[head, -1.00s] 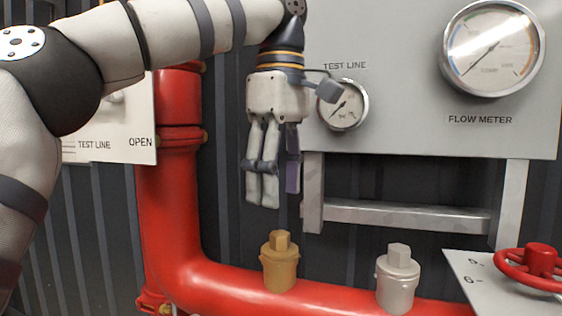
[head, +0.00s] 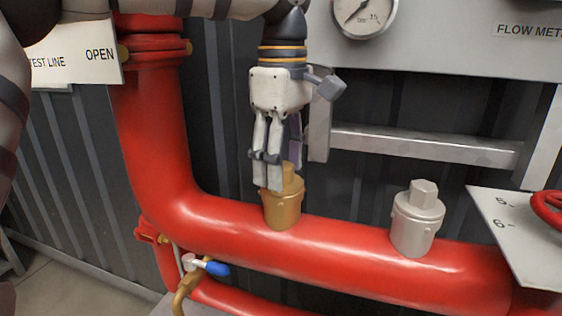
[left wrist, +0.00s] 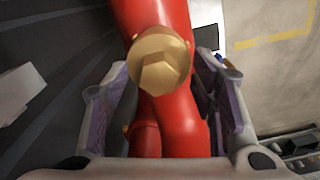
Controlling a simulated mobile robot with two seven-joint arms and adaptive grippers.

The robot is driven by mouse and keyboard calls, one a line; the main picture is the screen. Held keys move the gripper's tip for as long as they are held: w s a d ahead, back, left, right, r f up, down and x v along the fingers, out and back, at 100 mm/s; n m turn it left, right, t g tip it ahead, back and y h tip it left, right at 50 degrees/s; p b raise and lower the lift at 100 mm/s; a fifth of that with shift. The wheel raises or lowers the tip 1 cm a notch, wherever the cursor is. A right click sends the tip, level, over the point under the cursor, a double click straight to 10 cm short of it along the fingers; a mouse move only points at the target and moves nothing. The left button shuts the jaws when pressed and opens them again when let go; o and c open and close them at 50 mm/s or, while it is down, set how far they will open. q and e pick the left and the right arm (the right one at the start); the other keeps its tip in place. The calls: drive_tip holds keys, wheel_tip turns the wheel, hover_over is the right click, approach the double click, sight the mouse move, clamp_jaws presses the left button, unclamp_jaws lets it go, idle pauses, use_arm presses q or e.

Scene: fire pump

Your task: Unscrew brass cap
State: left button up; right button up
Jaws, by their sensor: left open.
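The brass cap (head: 283,206) sits upright on top of the red pipe, with a squared knob on its top. My left gripper (head: 276,178) points straight down over it, and its fingertips overlap the knob in the head view. In the left wrist view the cap (left wrist: 162,63) shows from above, its knob facing the camera. The open fingers (left wrist: 168,100) stand to either side, with the cap toward the far end of the gap between them. I cannot tell whether a finger touches the cap. My right gripper is not in view.
A silver cap (head: 417,218) stands on the same red pipe (head: 335,250) to the right. A red handwheel (head: 548,210) is at the right edge. A blue-handled valve (head: 212,268) is below the pipe. A grey metal frame (head: 425,147) runs behind the gripper.

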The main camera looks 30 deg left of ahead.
use_arm(q)
drive_tip(key=shift+f, duration=0.35)
drive_tip(key=shift+c, duration=0.2)
clamp_jaws()
drive_tip(key=n, duration=0.6)
drive_tip(key=shift+n, duration=0.3)
drive_tip(key=n, duration=0.8)
drive_tip(key=shift+f, duration=0.1)
drive_tip(key=shift+w+r, duration=0.1)
drive_tip(key=shift+r, duration=3.05)
